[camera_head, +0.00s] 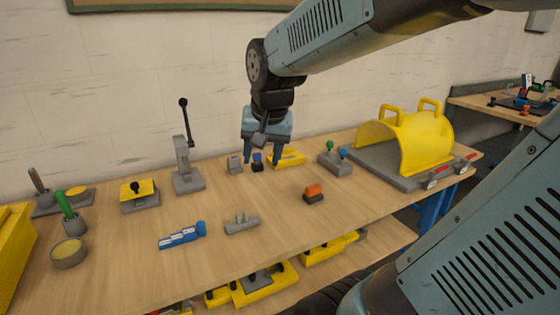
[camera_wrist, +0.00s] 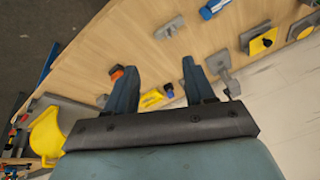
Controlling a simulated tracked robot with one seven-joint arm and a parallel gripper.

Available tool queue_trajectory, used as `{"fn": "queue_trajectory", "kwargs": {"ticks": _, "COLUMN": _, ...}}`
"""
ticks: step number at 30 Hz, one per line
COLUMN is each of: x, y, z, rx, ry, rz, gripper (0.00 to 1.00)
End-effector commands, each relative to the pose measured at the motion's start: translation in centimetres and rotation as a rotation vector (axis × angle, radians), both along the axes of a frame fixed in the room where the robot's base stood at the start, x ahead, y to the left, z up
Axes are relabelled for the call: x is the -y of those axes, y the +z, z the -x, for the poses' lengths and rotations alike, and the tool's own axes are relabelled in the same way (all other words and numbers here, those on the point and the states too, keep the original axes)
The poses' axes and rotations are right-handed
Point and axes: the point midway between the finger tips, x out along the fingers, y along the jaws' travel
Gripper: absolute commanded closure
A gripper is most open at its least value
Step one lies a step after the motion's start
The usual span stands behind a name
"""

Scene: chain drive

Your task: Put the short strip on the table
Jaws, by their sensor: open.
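My gripper (camera_head: 262,161) is open, its fingers pointing down over the back middle of the table (camera_head: 140,241). In the wrist view the gripper (camera_wrist: 157,75) has nothing between its fingers. A short blue strip with white patches (camera_head: 182,236) lies flat on the table at the front left, well away from my gripper; I take it as the short strip, though this is not certain. In the wrist view part of the blue strip (camera_wrist: 212,9) shows at the top edge. A small block with a dark blue top (camera_head: 257,162) is near the fingertips.
A grey pegged base (camera_head: 241,224) lies right of the strip. An orange-topped block (camera_head: 313,192), a yellow piece (camera_head: 290,157) and a tall lever stand (camera_head: 185,165) are nearby. A yellow guard (camera_head: 405,140) stands at the right.

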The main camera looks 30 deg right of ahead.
Motion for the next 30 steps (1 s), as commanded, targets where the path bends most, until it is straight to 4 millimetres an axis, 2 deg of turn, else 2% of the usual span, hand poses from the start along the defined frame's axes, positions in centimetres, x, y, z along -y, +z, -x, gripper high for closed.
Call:
{"fn": "queue_trajectory", "kwargs": {"ticks": 1, "x": 0.0, "y": 0.6, "z": 1.3, "rx": 0.023, "ry": 0.048, "rz": 0.018, "gripper": 0.46}}
{"fn": "queue_trajectory", "kwargs": {"ticks": 6, "x": 0.1, "y": 1.7, "z": 5.0, "rx": 0.080, "ry": 0.217, "rz": 0.092, "gripper": 0.46}}
{"fn": "queue_trajectory", "kwargs": {"ticks": 12, "x": 0.1, "y": 2.1, "z": 7.9, "rx": 0.121, "ry": 0.352, "rz": 0.158, "gripper": 0.46}}
{"fn": "queue_trajectory", "kwargs": {"ticks": 17, "x": 0.0, "y": 2.1, "z": 8.6, "rx": 0.131, "ry": 0.391, "rz": 0.177, "gripper": 0.46}}
{"fn": "queue_trajectory", "kwargs": {"ticks": 30, "x": 0.0, "y": 2.1, "z": 8.6, "rx": 0.131, "ry": 0.392, "rz": 0.178, "gripper": 0.46}}
